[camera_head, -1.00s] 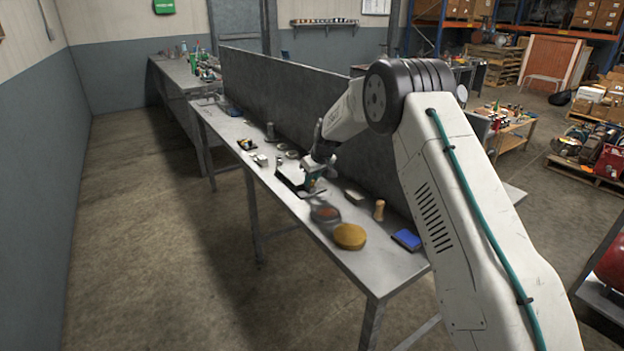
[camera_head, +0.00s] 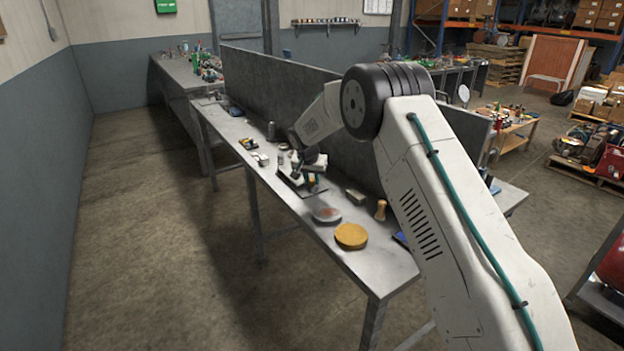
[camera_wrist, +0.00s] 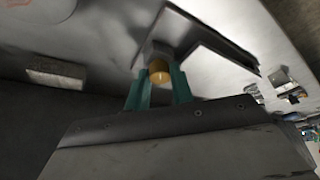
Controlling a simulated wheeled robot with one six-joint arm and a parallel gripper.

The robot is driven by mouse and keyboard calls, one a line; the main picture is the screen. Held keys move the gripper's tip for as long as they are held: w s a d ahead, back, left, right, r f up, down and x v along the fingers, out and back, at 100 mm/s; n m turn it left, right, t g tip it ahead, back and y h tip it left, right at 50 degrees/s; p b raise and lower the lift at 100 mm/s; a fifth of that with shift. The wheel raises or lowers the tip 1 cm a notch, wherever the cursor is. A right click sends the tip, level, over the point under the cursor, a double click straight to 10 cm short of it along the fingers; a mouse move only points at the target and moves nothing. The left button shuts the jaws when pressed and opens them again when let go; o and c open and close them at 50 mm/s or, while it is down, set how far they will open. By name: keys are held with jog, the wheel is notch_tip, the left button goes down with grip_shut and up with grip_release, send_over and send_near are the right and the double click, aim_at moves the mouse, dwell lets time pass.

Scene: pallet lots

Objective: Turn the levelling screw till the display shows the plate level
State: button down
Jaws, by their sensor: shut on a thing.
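In the wrist view, my gripper (camera_wrist: 160,84) has its two teal fingers closed around a brass-coloured round knob (camera_wrist: 160,71), which looks like the levelling screw. The knob sits at the near corner of a grey plate with dark edges (camera_wrist: 205,60). In the head view, my gripper (camera_head: 313,182) is down at the dark-based plate fixture (camera_head: 290,183) on the workbench, and my wrist hides part of it. I cannot make out a display reading in either view.
The grey bench (camera_head: 338,275) holds a yellow round pad (camera_head: 351,236), a grey dish (camera_head: 327,215), a wooden-handled item (camera_head: 381,210) and a pale block (camera_head: 356,196). A tall dark panel (camera_head: 290,90) runs along its back. Floor at left is clear.

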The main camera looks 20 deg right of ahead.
jog(key=m+g, duration=0.1)
jog(key=m, duration=0.2)
jog(key=m+h, duration=0.1)
jog(key=m, duration=0.1)
jog(key=shift+a+f+m+g+h, duration=0.1)
jog(key=shift+m+g+h, duration=0.2)
jog(key=shift+m+g, duration=0.1)
dwell(0.4)
jog(key=c, duration=1.2)
grip_release()
jog(key=shift+w, duration=0.1)
jog(key=shift+a+r, duration=0.15)
jog(key=shift+r, duration=0.25)
jog(key=v, duration=0.7)
